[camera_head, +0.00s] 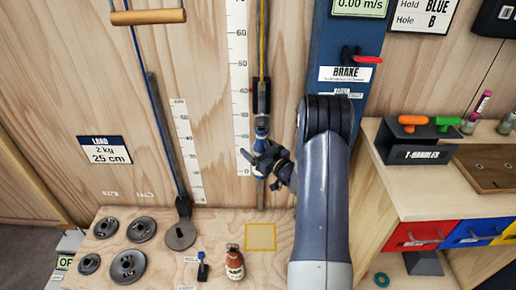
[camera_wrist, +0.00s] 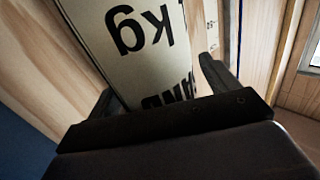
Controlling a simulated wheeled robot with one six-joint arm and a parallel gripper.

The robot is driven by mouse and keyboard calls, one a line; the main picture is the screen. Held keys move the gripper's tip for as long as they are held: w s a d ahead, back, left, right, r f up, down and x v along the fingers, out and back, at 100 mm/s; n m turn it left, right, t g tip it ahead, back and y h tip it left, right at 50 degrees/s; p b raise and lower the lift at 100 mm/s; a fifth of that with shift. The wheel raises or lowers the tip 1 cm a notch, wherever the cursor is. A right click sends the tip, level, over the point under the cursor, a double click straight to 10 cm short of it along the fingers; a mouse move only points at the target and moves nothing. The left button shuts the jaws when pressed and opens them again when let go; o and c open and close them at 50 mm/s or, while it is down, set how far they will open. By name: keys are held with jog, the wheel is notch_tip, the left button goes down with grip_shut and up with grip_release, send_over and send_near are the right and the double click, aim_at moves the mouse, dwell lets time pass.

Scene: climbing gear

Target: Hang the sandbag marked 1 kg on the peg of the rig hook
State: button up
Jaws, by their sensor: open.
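A pale sandbag panel (camera_wrist: 150,62) fills the space between my fingers in the wrist view. Its dark letters read upside down "kg" and part of "SAND"; the number is out of frame. My gripper (camera_head: 266,160) is open around it, with a finger on each side; contact cannot be told. In the head view my gripper is at the lower part of the rig line (camera_head: 263,45), in front of the backboard. A dark and blue fitting (camera_head: 261,122), perhaps the rig hook, is just above it. The peg is not clearly visible, so I cannot tell whether the bag hangs on it.
A brown labelled container (camera_head: 235,264) stands on the bench beside a yellow square outline (camera_head: 260,237), which is empty. Several grey disc weights (camera_head: 128,266) lie at left. The brake panel (camera_head: 345,75) and the T-handles holder (camera_head: 418,155) are to the right.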

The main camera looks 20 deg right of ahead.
jog(key=shift+f, duration=0.2)
jog(key=b+v, duration=0.1)
jog(key=v, duration=1)
jog(key=shift+r, duration=0.2)
jog(key=shift+w, duration=0.1)
jog(key=p+x, duration=0.1)
jog(key=x, duration=1)
jog(key=shift+a, duration=0.1)
jog(key=shift+s+r+p, duration=0.3)
jog(key=shift+p, duration=0.45)
jog(key=shift+s+a, duration=0.1)
jog(key=shift+s, duration=0.2)
jog(key=shift+w+f, duration=0.15)
